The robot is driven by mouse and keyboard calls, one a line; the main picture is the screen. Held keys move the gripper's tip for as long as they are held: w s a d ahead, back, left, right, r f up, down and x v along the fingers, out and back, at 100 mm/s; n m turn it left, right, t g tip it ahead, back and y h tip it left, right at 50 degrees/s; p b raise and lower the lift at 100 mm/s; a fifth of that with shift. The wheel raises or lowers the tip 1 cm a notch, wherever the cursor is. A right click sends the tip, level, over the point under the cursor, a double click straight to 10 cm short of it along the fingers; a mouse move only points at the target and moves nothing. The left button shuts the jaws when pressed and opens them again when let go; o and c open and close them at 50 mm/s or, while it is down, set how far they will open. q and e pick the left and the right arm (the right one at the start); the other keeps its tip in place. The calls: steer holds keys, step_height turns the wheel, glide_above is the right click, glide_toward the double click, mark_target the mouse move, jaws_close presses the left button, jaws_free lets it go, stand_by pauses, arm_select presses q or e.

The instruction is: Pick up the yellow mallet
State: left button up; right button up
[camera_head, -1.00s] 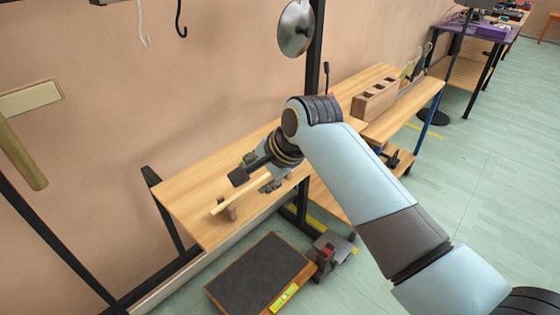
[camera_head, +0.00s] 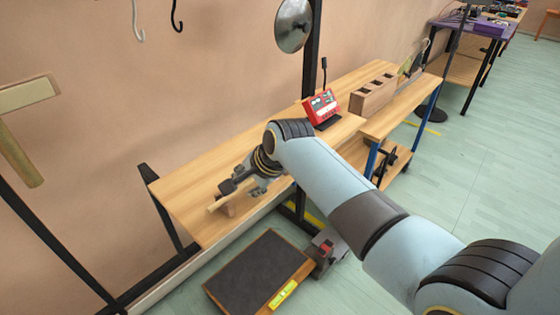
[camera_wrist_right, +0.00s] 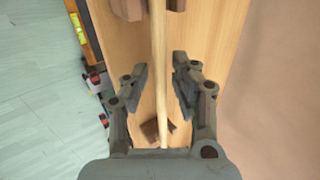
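A pale yellow-tan stick (camera_wrist_right: 158,40), likely the mallet's shaft, runs lengthwise through the right wrist view above a wooden bench top (camera_wrist_right: 215,40). Brown blocks lie at it: one at the top (camera_wrist_right: 128,8) and a small one (camera_wrist_right: 155,130) near the palm. No mallet head can be made out. My right gripper (camera_wrist_right: 161,72) is open, with one finger on each side of the stick and gaps to both. In the head view my right gripper (camera_head: 245,187) is low over the bench and hides much of the stick (camera_head: 218,204). My left gripper is not in view.
A red device (camera_head: 322,106) and a brick-like block with holes (camera_head: 374,95) stand farther along the bench. A metal disc (camera_head: 293,25) hangs from a black post (camera_head: 312,60). A dark wood-edged platform (camera_head: 255,275) lies on the floor in front. A wall stands behind.

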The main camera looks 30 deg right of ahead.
jaws_close()
steer(key=shift+r, duration=0.1)
